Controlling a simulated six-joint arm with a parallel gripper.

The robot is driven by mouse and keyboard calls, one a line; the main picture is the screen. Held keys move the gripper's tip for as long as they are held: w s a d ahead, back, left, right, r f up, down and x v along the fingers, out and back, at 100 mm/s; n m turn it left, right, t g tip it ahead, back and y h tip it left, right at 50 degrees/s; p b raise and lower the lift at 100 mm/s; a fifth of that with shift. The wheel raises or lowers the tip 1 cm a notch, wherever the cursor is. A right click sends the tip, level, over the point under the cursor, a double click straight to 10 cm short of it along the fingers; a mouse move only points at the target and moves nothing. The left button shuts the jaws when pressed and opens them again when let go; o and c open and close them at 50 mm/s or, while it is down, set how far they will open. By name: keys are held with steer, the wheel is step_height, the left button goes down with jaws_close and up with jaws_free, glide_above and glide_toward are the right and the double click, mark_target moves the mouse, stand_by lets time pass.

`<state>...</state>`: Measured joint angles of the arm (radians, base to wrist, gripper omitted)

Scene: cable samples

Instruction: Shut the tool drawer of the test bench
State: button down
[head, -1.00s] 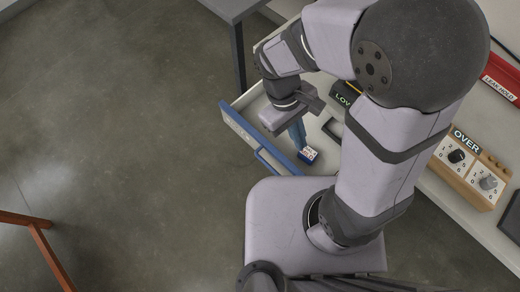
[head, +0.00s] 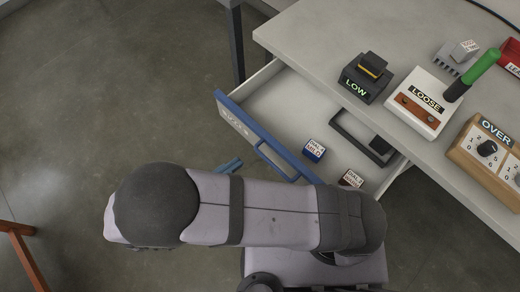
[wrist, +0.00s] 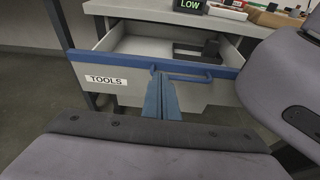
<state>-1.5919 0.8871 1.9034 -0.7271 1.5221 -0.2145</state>
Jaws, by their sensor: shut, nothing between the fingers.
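The tool drawer (head: 243,124) stands open from under the test bench (head: 330,28), with a blue front edge and a blue bar handle (head: 272,164). In the wrist view its front (wrist: 200,92) carries a "TOOLS" label and the handle (wrist: 190,76) runs along the top. My gripper (wrist: 161,84) is shut and empty, its blue fingers pointing at the drawer front near the left end of the handle. In the head view the gripper (head: 229,165) shows just outside the front, mostly hidden by my arm. I cannot tell whether it touches.
Inside the drawer lie two small labelled blocks, one blue (head: 314,149) and one brown (head: 352,179), and a dark frame-like object (head: 362,137). On the bench stand a "LOW" device (head: 366,80), a "LOOSE" box (head: 424,101) and an "OVER" box (head: 487,145).

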mark_target(270, 142)
steer(key=shift+s+p+x, duration=0.2)
steer(key=shift+p+x, duration=0.15)
steer(key=shift+x, duration=4.8)
steer(key=shift+d, duration=0.2)
steer(key=w+d, duration=1.7)
steer(key=shift+w+d, duration=0.35)
steer(key=shift+w, duration=0.05)
steer(key=shift+a+r, duration=0.15)
steer(key=p+v, duration=0.3)
steer(key=v, duration=0.7)
steer(key=shift+f, duration=0.25)
steer(key=shift+s, duration=0.1)
